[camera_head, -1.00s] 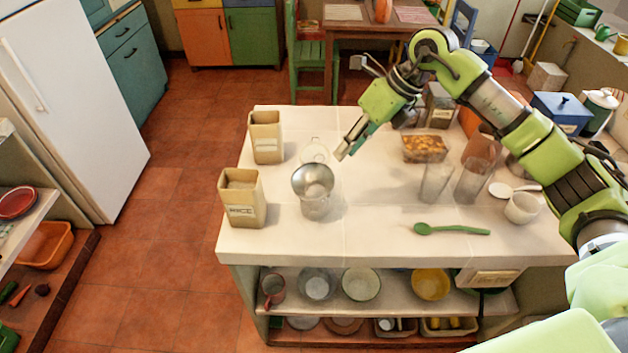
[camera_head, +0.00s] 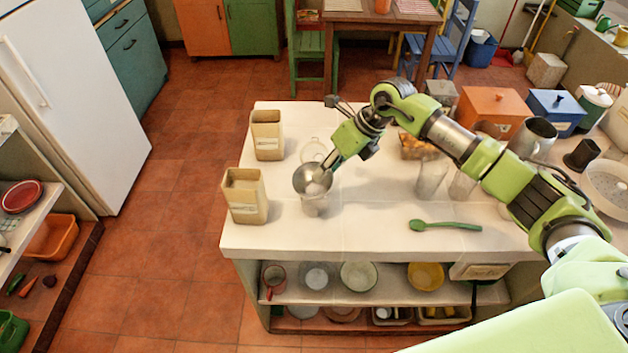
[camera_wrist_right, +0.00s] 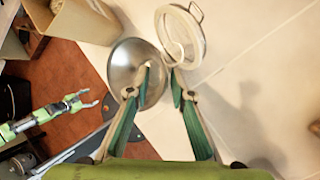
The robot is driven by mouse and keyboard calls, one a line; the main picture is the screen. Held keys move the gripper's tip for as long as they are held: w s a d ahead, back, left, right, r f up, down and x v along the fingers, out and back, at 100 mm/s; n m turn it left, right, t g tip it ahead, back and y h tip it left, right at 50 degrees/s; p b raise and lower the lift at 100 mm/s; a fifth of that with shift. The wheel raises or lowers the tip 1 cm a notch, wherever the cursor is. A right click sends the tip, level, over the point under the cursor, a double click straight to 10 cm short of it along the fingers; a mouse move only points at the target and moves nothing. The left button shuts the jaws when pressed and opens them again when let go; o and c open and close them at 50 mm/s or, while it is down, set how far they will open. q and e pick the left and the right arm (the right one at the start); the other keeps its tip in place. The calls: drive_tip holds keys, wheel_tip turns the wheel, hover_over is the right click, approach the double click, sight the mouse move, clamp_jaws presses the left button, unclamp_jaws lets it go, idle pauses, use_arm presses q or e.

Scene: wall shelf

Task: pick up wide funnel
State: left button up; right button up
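The wide funnel (camera_head: 308,182), a shiny metal bowl shape, sits mouth up on a clear jar (camera_head: 314,207) near the counter's left end. It also shows in the right wrist view (camera_wrist_right: 125,62). My right gripper (camera_head: 331,168) is at the funnel's far right rim. In the wrist view its fingers (camera_wrist_right: 161,70) are apart, one over the funnel's mouth and one just outside the rim. Contact with the rim cannot be told. My left gripper (camera_wrist_right: 84,103) shows in the wrist view, open and empty, away from the funnel.
Two cardboard boxes (camera_head: 244,197) (camera_head: 268,136) stand left of the funnel. A clear round lid (camera_wrist_right: 183,35) lies behind it. Clear glasses (camera_head: 431,178) and a green spoon (camera_head: 443,225) are to the right. The counter in front of the jar is free.

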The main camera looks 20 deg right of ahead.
clamp_jaws()
drive_tip(key=shift+r, duration=0.1)
